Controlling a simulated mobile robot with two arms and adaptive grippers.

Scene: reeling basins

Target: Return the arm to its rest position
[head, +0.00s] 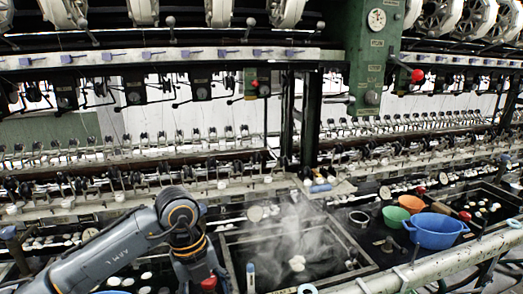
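My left arm (115,248) comes in from the lower left. Its joint with an orange ring (181,212) stands over the left basin area, and the link beyond it drops down past the bottom edge. The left gripper itself does not show, so its fingers and anything in them are hidden. My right arm and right gripper are not in view.
A steaming dark basin (240,262) lies right of the arm, with white cocoons (297,263) in it. A blue tub (435,231), a green bowl (396,216) and an orange bowl (411,203) stand at the right. The reeling machine's green post (372,60) rises behind.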

